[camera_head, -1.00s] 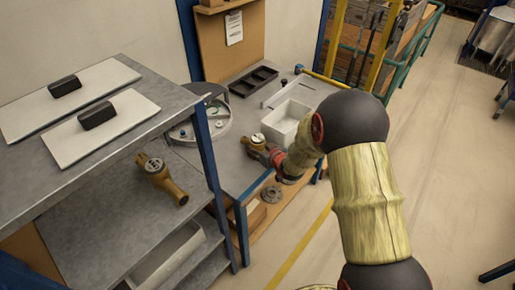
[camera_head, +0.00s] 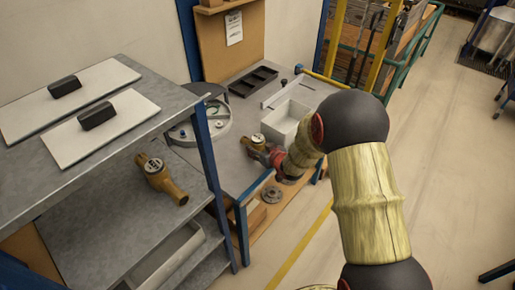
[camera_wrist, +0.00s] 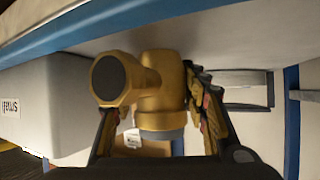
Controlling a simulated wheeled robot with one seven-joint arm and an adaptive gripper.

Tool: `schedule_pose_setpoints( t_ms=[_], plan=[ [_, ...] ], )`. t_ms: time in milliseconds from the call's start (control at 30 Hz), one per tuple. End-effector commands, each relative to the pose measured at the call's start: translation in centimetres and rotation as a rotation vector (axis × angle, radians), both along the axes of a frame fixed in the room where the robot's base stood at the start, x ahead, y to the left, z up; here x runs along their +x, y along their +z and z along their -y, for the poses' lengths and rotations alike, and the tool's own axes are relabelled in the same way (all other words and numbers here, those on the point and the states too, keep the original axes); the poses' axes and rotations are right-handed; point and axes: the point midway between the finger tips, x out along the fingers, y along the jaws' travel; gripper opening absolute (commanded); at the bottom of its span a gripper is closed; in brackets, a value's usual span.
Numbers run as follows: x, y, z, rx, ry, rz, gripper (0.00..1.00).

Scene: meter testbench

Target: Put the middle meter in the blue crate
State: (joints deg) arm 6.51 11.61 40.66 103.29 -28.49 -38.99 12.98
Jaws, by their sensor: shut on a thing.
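A brass meter (camera_wrist: 150,85) sits between the two fingers of my gripper (camera_wrist: 163,125) in the wrist view, and the fingers are shut on it. In the head view this meter (camera_head: 257,141) shows its pale dial at the end of my arm, beside the white box on the bench; I cannot tell if it touches the bench. Another brass meter (camera_head: 162,179) lies on the grey shelf at left. I cannot tell from the pictures which one is the middle meter. No blue crate shows in either view.
An open white box (camera_head: 287,119) stands on the bench (camera_head: 232,167), with a black tray (camera_head: 253,82) behind it and a round fixture (camera_head: 205,127) to the left. Open floor (camera_head: 440,170) lies at right.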

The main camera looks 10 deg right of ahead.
Motion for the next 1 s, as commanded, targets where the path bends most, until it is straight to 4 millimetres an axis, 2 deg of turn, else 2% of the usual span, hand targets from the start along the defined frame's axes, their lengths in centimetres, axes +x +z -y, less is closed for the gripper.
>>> schedule_pose_setpoints(
  t_ms=[167,300,600,800,1000],
  plan=[
    [0.1,1.5,0.0,-0.001,0.001,0.005,0.00],
    [0.2,4.1,0.0,-0.001,0.000,0.007,0.00],
    [-4.7,9.9,2.1,-0.001,-0.002,0.006,0.00],
    [-8.8,11.5,3.7,0.000,-0.004,0.004,0.00],
    [-11.5,12.7,4.8,-0.001,-0.001,0.004,0.00]
  ],
)
